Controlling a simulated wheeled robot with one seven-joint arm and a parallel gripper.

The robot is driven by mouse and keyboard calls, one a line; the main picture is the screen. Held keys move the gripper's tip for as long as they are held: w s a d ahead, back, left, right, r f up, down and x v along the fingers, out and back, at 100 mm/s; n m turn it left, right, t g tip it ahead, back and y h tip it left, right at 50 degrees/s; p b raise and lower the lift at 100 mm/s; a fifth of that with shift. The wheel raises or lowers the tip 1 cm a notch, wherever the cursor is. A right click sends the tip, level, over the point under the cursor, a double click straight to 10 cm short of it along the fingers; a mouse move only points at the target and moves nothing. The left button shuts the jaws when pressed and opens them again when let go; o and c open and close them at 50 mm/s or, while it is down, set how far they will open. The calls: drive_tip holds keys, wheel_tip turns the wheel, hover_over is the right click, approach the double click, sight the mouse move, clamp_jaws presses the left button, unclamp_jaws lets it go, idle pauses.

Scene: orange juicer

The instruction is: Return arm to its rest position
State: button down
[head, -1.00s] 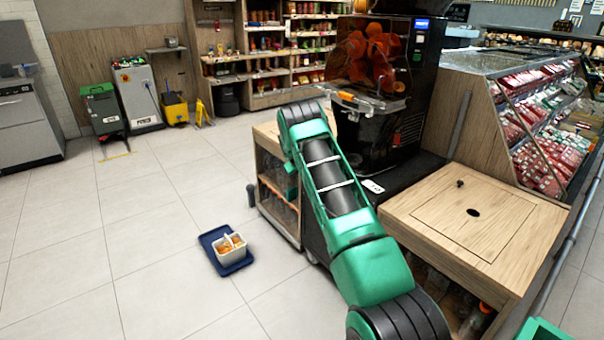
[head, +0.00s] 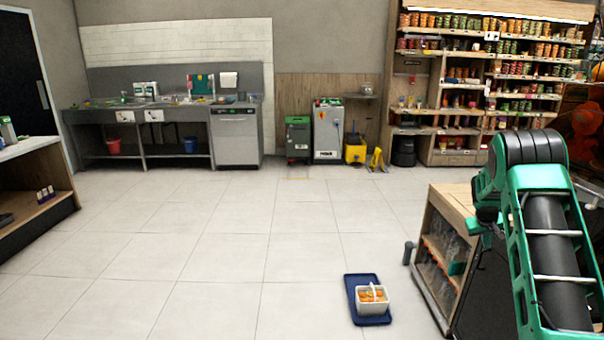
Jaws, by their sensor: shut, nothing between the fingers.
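My green and black arm (head: 548,225) rises along the right edge of the head view, with a dark rounded joint at its top. It stands in front of the wooden juicer counter and hides part of it. The orange juicer (head: 588,125) shows only in part at the right edge, behind the arm.
A white basket of oranges (head: 371,299) sits on a blue mat (head: 359,283) on the floor. The wooden counter (head: 455,198) stands to its right. Stocked shelves (head: 490,75), a yellow bucket (head: 355,149) and a sink bench line the back. The middle floor is clear.

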drive_tip(key=s+a+r+m+g+y, duration=0.1)
drive_tip(key=s+a+r, duration=0.4)
drive_tip(key=s, duration=0.4)
drive_tip(key=s+a+r+m+y, duration=0.1)
drive_tip(key=s+a+r, duration=0.2)
drive_tip(key=s+r, duration=0.4)
drive_tip(key=s+a+r+m+g, duration=0.1)
drive_tip(key=s+a+r, duration=0.4)
drive_tip(key=s, duration=0.5)
drive_tip(key=s+a+y, duration=0.1)
drive_tip(key=s+a, duration=0.4)
drive_tip(key=s, duration=0.4)
drive_tip(key=s+a+g+y, duration=0.1)
drive_tip(key=s+a, duration=0.4)
drive_tip(key=s, duration=0.5)
drive_tip(key=s+a+y, duration=0.1)
drive_tip(key=s+a, duration=0.4)
drive_tip(key=s, duration=0.5)
drive_tip(key=shift+a+m+g+y, duration=0.3)
drive_tip(key=shift+a+m, duration=0.1)
